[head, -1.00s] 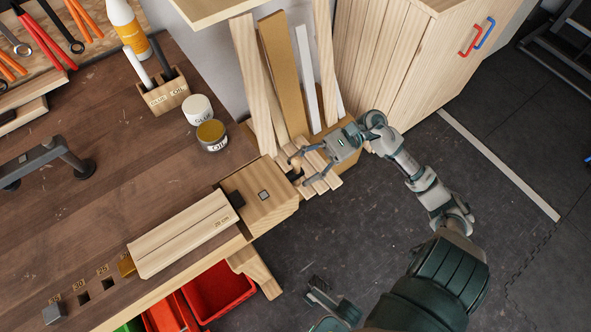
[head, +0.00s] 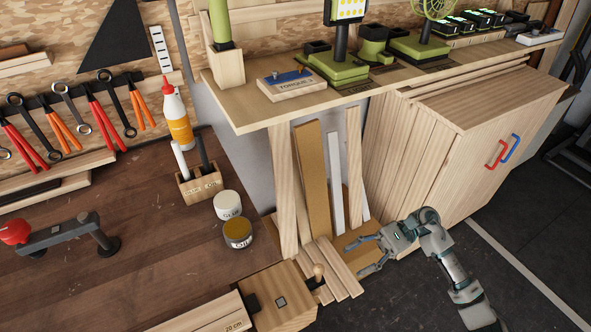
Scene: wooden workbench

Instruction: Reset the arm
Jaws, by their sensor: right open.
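My right arm comes in from the lower right. Its gripper (head: 366,254) is open and empty, with its fingers pointing left. It is in front of the upright boards (head: 315,180) and just right of several short wooden slats (head: 334,272). I cannot tell how high it is above the slats. My left gripper does not show.
The wooden workbench (head: 120,270) fills the lower left, with glue and oil jars (head: 238,232) and a vise block (head: 284,300) at its edge. A shelf (head: 262,112) with green devices overhangs the boards. A wooden cabinet (head: 450,150) stands right. Dark floor is clear at lower right.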

